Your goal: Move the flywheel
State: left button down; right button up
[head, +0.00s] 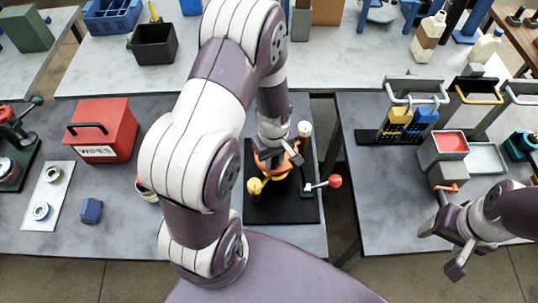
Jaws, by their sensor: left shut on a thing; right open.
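My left gripper (281,160) is over the black base plate (283,208) on the middle table, below the large arm. It is shut on an orange, rounded part (272,169), which looks like the flywheel; the arm and fingers hide much of it. I cannot tell whether this part touches the plate or the fixture beneath. A yellow knob (255,187), a cream-topped post (305,129) and a lever with a red ball (335,181) stand around it. My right gripper (446,252) is open and empty at the right, near the front of the right table.
A red wipes box (103,130), a blue block (91,210) and a light plate with rings (47,196) lie at the left. A grey container with red contents (451,142) and a rack with yellow and blue items (407,117) stand at the right. A gap separates the tables.

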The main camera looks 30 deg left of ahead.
pick_arm(q)
jog(key=shift+w+d+n, duration=0.1)
jog(key=shift+d+n, duration=0.15)
jog(key=shift+n, duration=0.45)
jog(key=shift+w+d+n, duration=0.1)
jog(key=shift+d+n, duration=0.15)
jog(key=shift+n, duration=0.45)
jog(key=c, duration=0.9)
grip_release()
notch_tip(320, 180, up, 13)
jog(key=shift+f+b, duration=0.15)
jog(key=shift+b, duration=0.65)
